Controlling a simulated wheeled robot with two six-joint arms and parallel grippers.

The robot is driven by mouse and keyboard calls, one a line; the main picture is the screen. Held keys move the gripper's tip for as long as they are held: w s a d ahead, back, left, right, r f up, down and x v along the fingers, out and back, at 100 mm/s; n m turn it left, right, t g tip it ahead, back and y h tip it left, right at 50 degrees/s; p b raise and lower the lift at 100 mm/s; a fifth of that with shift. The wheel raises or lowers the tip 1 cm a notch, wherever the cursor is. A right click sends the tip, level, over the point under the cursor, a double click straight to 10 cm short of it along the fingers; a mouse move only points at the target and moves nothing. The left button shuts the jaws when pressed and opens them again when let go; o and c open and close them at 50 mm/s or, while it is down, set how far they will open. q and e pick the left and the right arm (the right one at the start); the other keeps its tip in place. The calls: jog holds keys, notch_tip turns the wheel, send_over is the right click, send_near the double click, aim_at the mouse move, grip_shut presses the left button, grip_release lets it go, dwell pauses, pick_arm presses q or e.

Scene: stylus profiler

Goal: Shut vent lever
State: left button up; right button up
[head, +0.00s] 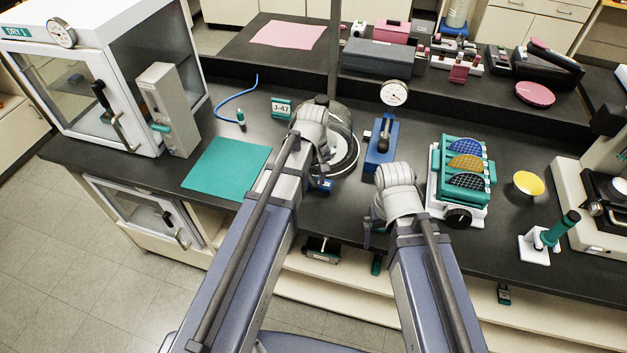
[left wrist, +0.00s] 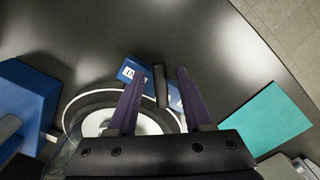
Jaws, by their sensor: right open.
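The vent lever (left wrist: 161,86) is a short dark bar on a small blue block (left wrist: 128,72) with a white label, in the left wrist view. The block also shows in the head view (head: 325,187) beside my left arm, where the lever is hidden. My left gripper (left wrist: 161,73) is open, its two purple fingers either side of the lever with gaps; contact cannot be told. A round glass chamber (head: 346,150) with a pale base stands right beside the block, partly behind my left wrist. My right gripper (head: 372,236) is open and empty near the bench's front edge, partly hidden by its wrist.
A teal mat (head: 226,167) lies left. A rack of patterned discs (head: 440,190) stands right. A white cabinet (head: 185,45) fills the left end. Dark bench shows between them.

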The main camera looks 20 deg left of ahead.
pick_arm(q)
grip_shut()
jog(key=shift+a, duration=0.1)
dwell(0.5)
jog(key=m, duration=0.2)
jog(key=a+m, duration=0.1)
jog(key=m, duration=0.1)
jog(key=shift+s+a, duration=0.1)
jog(key=shift+s, duration=0.25)
jog(key=m, duration=0.2)
jog(key=a+m, duration=0.1)
jog(key=shift+s+a+m, duration=0.1)
jog(key=shift+a+m, duration=0.05)
jog(key=shift+m, duration=0.25)
jog(key=m, duration=0.1)
jog(key=a+m, duration=0.1)
jog(key=m, duration=0.2)
jog(key=shift+w+a, duration=0.2)
jog(key=shift+a, duration=0.1)
jog(key=shift+w+a+m, duration=0.2)
jog(key=shift+a+m, duration=0.1)
jog(key=shift+m, duration=0.7)
jog(key=shift+w+a+m, duration=0.15)
jog(key=shift+a+m, duration=0.1)
jog(key=shift+m, duration=0.75)
